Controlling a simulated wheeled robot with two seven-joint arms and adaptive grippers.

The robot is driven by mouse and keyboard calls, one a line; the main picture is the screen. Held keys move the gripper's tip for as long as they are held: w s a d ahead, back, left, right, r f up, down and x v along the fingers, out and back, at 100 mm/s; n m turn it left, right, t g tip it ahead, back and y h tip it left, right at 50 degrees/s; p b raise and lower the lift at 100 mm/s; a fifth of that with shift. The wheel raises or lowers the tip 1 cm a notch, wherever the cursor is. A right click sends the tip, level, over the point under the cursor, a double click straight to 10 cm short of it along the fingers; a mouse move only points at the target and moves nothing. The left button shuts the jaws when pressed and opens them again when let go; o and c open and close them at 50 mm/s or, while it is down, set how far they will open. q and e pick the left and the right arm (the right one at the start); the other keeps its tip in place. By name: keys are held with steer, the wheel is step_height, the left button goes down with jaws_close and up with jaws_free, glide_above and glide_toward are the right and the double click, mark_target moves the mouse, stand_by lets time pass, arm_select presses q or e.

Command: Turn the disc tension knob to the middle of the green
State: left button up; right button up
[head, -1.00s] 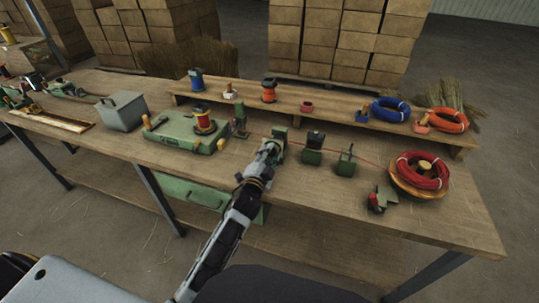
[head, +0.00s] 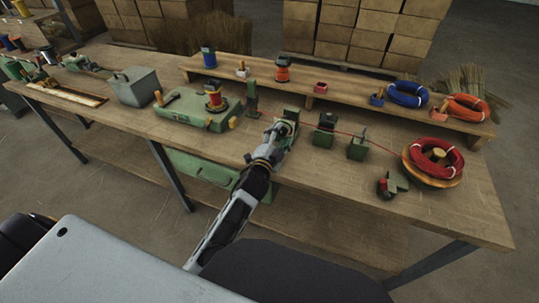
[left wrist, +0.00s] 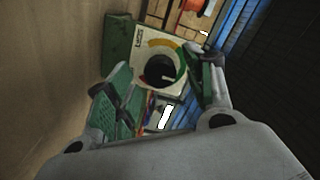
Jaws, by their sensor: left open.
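The disc tension knob (left wrist: 160,71) is black with a white pointer mark and sits on a pale dial plate in the left wrist view. A coloured arc (left wrist: 161,44) runs from yellow-orange at the top to green at the right. The pointer points right and slightly down; its exact place against the green is hard to read. My left gripper (left wrist: 160,78) is open, its green fingers on either side of the knob; contact cannot be told. In the head view my left gripper (head: 281,131) is at the front of the green tension unit (head: 291,114), and hides the knob. My right gripper is not in view.
Two small green blocks (head: 325,131) stand to the right along a red strand, which runs to a red coil (head: 436,158) on a wooden disc. A green machine (head: 195,112) with a spool stands left. A raised shelf (head: 340,96) runs behind.

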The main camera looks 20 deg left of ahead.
arm_select(q)
steer(key=s, duration=1.1)
steer(key=shift+a, duration=0.2)
stand_by(0.9)
